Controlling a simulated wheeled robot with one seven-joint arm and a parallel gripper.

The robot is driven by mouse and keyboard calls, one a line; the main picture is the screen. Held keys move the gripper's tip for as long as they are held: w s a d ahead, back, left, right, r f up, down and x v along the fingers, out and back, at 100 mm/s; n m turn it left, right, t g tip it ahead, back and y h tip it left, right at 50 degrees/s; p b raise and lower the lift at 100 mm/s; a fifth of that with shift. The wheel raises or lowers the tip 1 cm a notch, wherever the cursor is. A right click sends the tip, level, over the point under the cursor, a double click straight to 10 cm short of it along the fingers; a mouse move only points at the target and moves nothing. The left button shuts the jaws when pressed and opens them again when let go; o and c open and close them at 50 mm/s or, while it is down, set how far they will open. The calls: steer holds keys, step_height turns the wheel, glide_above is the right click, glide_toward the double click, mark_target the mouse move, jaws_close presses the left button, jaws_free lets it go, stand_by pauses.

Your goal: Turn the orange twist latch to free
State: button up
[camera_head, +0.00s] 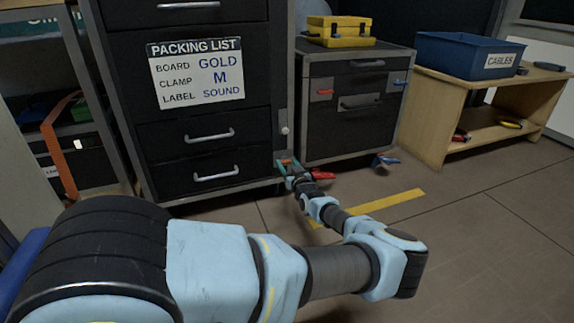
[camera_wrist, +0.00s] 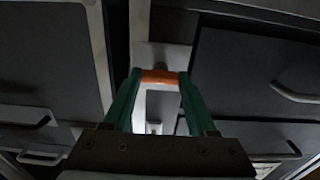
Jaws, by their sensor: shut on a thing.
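The orange twist latch (camera_wrist: 159,76) sits across a pale grey plate (camera_wrist: 160,56) in the wrist view, lying crosswise between my fingertips. My gripper (camera_wrist: 159,80) has green fingers, one at each end of the latch, and it is shut on the latch. In the head view my gripper (camera_head: 288,163) is low at the right bottom corner of the tall black cabinet (camera_head: 125,60). Only a small orange bit of the latch (camera_head: 285,161) shows there, and its exact turn is hard to tell.
A lower black cabinet (camera_head: 335,125) with red and blue latches stands just right of my gripper, a yellow case (camera_head: 340,32) on top. A wooden bench (camera_head: 440,95) with a blue CABLES bin (camera_head: 465,56) stands further right. The floor in front is open, with a yellow stripe (camera_head: 385,203).

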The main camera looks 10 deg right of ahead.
steer(key=shift+n, duration=0.4)
steer(key=n+p, duration=0.1)
steer(key=n, duration=0.2)
steer(key=shift+r+p, duration=0.15)
steer(key=shift+p, duration=0.25)
steer(key=n+p, duration=0.1)
steer(key=n, duration=0.3)
steer(key=shift+n, duration=0.4)
steer(key=n+p, duration=0.1)
steer(key=n, duration=0.3)
steer(key=shift+n+p, duration=0.3)
steer(key=shift+p, duration=0.05)
steer(key=n+p, duration=0.1)
steer(key=n, duration=0.3)
steer(key=shift+n, duration=0.3)
steer(key=o, duration=1.4)
steer(key=shift+f, duration=0.2)
steer(key=shift+c, duration=0.2)
